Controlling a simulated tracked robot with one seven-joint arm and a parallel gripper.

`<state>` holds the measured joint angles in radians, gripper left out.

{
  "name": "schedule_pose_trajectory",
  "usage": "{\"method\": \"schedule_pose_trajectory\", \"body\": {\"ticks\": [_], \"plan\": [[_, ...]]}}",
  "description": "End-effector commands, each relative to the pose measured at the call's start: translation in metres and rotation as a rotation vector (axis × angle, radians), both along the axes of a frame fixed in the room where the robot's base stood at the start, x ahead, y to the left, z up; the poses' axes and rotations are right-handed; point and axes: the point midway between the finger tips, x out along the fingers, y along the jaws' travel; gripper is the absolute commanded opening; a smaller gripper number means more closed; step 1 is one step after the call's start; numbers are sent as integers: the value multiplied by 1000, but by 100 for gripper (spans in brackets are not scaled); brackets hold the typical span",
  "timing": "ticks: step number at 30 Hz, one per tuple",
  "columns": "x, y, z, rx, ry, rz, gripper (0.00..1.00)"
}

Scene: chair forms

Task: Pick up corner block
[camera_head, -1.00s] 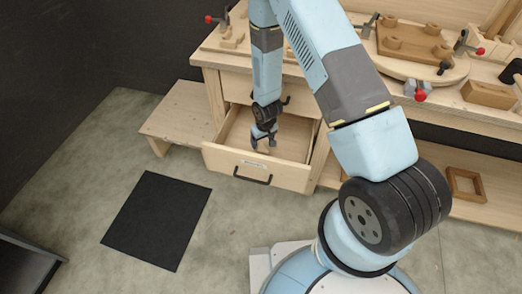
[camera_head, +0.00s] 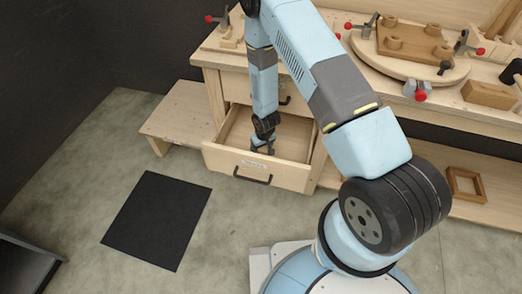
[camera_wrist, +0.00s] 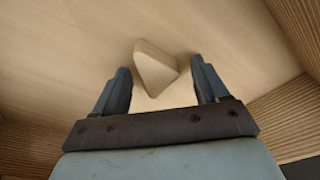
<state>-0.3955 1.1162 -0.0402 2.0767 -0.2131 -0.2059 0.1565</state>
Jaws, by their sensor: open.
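The corner block (camera_wrist: 157,70) is a small light-wood triangular piece with rounded corners, lying on the floor of the open drawer. My gripper (camera_wrist: 160,85) is open in the wrist view, with one finger to each side of the block and apart from it. The block shows between and slightly beyond the fingertips. In the head view my gripper (camera_head: 262,150) reaches down into the open drawer (camera_head: 240,170), and the block cannot be made out there.
The drawer's walls stand close around my gripper, its front with a dark handle (camera_head: 253,179). The workbench top above holds a round board (camera_head: 405,68) and several clamps. A black mat (camera_head: 157,220) lies on the floor.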

Motion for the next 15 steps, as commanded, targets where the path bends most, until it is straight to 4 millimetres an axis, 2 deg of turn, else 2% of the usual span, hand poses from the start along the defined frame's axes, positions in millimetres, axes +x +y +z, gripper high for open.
{"method": "schedule_pose_trajectory", "body": {"ticks": [2,15], "plan": [[0,0,0,0,0,0,74],[0,0,0,0,0,0,31]]}}
